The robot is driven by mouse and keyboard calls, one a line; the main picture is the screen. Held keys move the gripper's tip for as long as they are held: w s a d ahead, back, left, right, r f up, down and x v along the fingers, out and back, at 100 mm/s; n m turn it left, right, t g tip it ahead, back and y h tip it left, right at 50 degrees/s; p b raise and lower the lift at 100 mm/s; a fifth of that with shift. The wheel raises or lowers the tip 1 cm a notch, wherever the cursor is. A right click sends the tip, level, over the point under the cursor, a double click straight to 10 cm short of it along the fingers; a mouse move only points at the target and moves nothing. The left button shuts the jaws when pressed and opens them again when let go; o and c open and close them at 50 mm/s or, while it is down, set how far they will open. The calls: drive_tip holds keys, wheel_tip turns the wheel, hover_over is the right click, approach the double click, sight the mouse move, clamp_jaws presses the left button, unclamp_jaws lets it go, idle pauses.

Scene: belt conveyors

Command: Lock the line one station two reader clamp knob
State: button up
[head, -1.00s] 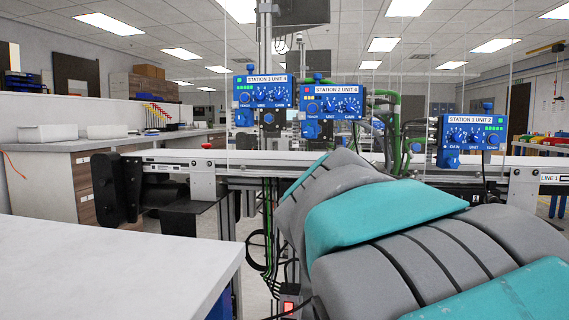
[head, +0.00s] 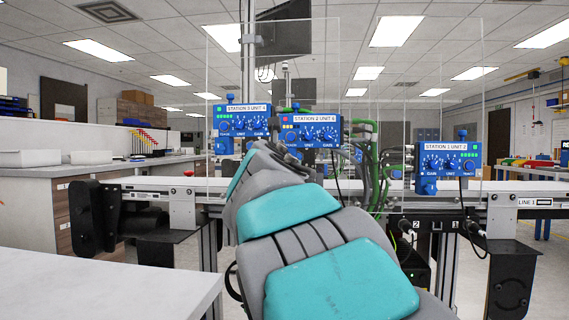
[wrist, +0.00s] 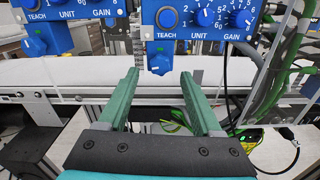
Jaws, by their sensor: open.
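The station 2 reader (head: 311,131) is a blue box with dials and a label, on the line behind my arm in the head view. In the wrist view this centre reader (wrist: 202,18) shows its teach, unit and gain dials. My arm hides the gripper in the head view.
The station 1 reader (head: 447,158) is to the right. Green and black cables (wrist: 272,85) hang right of the centre reader. A white table (head: 90,290) lies at front left.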

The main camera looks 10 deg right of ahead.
drive_tip(key=shift+x, duration=1.35)
drive_tip(key=shift+c, duration=0.3)
clamp_jaws()
